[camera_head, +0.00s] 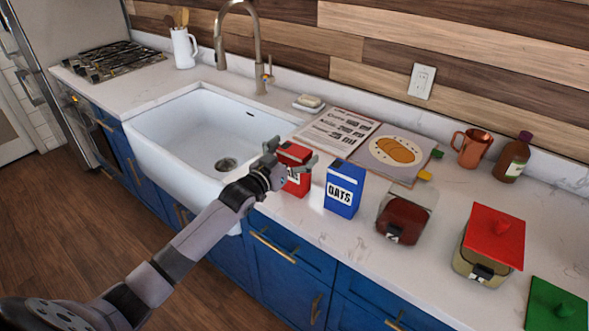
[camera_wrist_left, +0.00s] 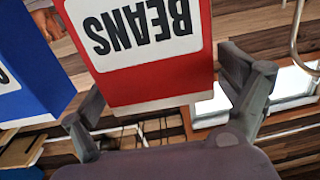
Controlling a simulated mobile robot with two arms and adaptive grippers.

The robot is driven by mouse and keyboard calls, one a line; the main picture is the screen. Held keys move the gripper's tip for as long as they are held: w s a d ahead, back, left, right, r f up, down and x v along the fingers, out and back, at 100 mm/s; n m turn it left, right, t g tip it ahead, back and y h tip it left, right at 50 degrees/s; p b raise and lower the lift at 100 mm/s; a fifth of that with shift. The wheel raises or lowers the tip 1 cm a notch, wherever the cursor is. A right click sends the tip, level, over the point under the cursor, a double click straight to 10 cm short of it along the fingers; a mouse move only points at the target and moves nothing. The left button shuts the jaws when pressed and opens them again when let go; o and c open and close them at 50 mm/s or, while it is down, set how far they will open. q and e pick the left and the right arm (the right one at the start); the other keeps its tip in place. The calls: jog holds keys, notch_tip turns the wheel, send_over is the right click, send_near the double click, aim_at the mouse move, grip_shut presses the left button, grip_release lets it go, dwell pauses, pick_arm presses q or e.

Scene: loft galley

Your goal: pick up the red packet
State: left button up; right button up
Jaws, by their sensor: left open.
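The red packet (camera_head: 297,172) stands upright on the white counter near its front edge, just right of the sink. In the left wrist view the red packet (camera_wrist_left: 150,75) shows upside down with the label BEANS, close to the gripper and between its fingers. My left gripper (camera_head: 290,157) is open at the packet, with a finger on either side of it in the head view. In the left wrist view my left gripper (camera_wrist_left: 165,100) shows gaps beside the packet, so it is not shut on it. Whether a finger touches it is hard to tell. My right gripper is not in view.
A blue OATS packet (camera_head: 344,188) stands close on the right of the red one. Farther right are a dark red jar (camera_head: 402,220) and a red-lidded canister (camera_head: 490,244). An open book (camera_head: 365,145) lies behind. The sink (camera_head: 205,130) is on the left.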

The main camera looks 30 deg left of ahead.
pick_arm(q)
jog(key=c, duration=1.9)
